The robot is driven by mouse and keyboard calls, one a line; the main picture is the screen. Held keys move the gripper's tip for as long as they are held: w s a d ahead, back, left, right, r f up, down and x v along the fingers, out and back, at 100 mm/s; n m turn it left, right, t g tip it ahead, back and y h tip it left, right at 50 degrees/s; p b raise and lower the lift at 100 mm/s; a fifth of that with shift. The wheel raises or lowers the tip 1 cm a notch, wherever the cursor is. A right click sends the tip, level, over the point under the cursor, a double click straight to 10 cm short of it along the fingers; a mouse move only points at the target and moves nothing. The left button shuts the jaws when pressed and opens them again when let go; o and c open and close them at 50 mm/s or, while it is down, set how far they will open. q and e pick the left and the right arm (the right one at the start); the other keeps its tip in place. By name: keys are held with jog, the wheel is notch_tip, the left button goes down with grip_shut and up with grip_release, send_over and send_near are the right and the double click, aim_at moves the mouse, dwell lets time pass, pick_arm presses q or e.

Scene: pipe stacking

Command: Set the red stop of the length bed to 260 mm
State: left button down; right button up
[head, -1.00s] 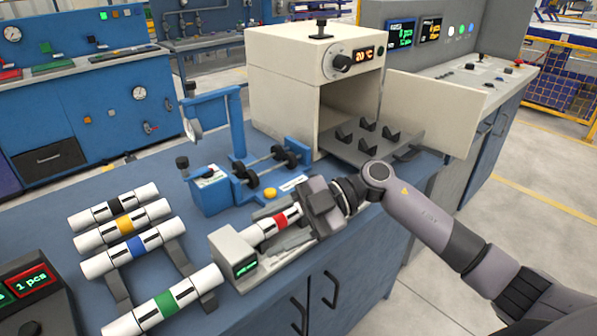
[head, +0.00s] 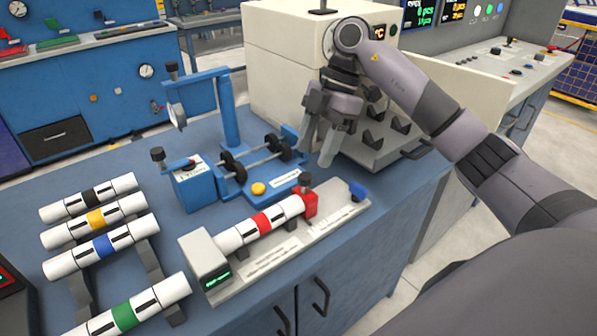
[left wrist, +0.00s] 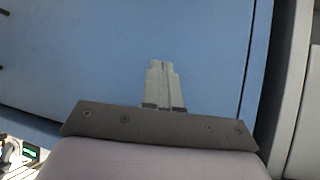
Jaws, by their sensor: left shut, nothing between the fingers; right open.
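The length bed (head: 318,232) lies near the bench's front edge, with a small green display at its left end. A white pipe with a red band (head: 262,222) lies along it. The red stop (head: 309,206) stands at the pipe's right end, seemingly against it. A blue part (head: 357,190) sits at the bed's right end. The scale is too small to read. My right gripper (head: 318,152) is open and empty, above and behind the red stop, pointing down. My left gripper (left wrist: 164,85) is shut and empty in the left wrist view, over a plain blue surface.
Several banded white pipes lie on a rack at left, the green-banded one (head: 125,314) nearest. A blue fixture with rollers (head: 250,158) stands behind the bed.

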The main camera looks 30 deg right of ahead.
aim_at(306, 176)
jog(key=shift+x, duration=3.5)
jog(key=shift+d, duration=0.1)
jog(key=shift+c, duration=0.3)
grip_shut()
